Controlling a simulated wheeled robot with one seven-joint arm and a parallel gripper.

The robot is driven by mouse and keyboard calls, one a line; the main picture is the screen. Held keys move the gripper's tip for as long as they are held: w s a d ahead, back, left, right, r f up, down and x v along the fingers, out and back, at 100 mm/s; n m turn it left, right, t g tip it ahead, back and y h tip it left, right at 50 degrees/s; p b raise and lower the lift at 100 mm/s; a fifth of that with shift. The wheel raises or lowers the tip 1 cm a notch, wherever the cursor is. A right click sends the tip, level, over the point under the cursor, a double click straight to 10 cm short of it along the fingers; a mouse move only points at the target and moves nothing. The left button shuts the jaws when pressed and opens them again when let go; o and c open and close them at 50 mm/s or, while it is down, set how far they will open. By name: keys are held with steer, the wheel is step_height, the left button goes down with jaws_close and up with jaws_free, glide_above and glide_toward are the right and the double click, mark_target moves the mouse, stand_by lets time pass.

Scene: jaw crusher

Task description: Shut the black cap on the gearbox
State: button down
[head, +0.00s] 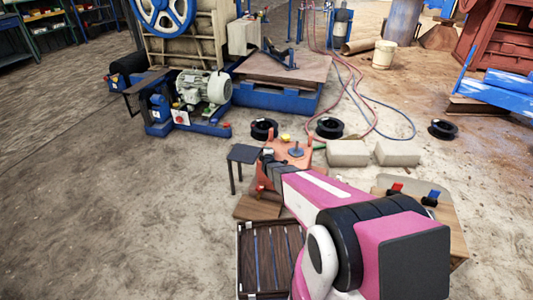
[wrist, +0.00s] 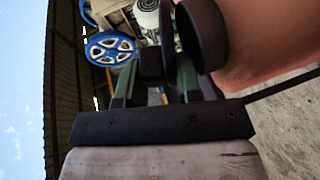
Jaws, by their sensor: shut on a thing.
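The orange gearbox (head: 292,153) stands in the middle of the head view, with a yellow piece (head: 285,138) and a blue round piece (head: 297,152) on top. My gripper (head: 267,164) is at its left front side, partly hidden by my pink arm. In the wrist view a broad orange surface (wrist: 270,40) fills the upper right. A black round cap (wrist: 205,35) shows beside that surface, with a thinner dark disc to its left. My gripper (wrist: 166,75) is shut on the black cap's part between its fingers. Whether the cap is seated cannot be told.
A small dark stool (head: 243,154) stands left of the gearbox. Two pale blocks (head: 347,153) lie to its right. A slatted crate (head: 246,262) and a wooden table (head: 457,225) are near me. Black rings (head: 329,128) and hoses lie behind. The floor at left is clear.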

steer(key=shift+w+r, duration=0.1)
steer(key=shift+r, duration=0.05)
steer(key=c, duration=1)
jaws_free()
steer(key=shift+o, duration=0.2)
